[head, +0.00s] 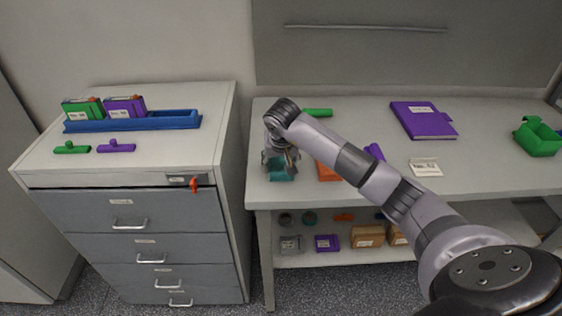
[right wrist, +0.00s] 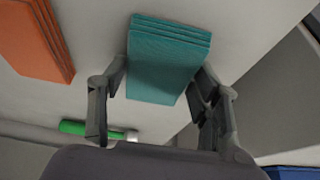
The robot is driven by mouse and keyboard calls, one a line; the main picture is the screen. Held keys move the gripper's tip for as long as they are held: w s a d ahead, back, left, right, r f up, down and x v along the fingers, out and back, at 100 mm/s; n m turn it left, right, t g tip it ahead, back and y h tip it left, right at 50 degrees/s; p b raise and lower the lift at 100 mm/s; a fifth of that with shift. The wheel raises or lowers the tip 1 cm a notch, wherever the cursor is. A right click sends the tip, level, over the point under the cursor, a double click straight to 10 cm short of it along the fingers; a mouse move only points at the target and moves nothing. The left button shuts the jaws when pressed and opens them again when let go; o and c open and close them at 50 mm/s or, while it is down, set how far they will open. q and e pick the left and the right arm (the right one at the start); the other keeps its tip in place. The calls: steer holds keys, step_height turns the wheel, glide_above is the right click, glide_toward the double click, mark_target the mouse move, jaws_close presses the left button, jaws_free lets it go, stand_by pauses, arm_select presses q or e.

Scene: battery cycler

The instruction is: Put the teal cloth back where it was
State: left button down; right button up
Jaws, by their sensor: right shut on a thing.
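The teal cloth (right wrist: 168,60) is a folded, layered stack. My right gripper (right wrist: 160,95) is shut on it, with one finger on each side in the right wrist view. In the head view my right gripper (head: 279,160) points down at the left end of the workbench, and the teal cloth (head: 283,174) shows just below it. The cloth is at or very close to the bench top; I cannot tell whether it touches. My left gripper is in neither view.
An orange folded thing (head: 327,171) lies right of the cloth, partly behind my arm. A green cylinder (head: 318,113) lies behind. A purple binder (head: 422,120) and green bin (head: 538,138) are farther right. A drawer cabinet (head: 215,135) with a blue rack (head: 160,122) stands left, across a gap.

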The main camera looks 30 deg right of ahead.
steer(key=shift+f, duration=0.1)
steer(key=o, duration=1.1)
steer(key=shift+r, duration=0.35)
steer(key=b+v, duration=0.1)
steer(key=v, duration=1)
steer(key=shift+s+a+r, duration=0.1)
steer(key=shift+s+r, duration=0.05)
steer(key=shift+r, duration=0.15)
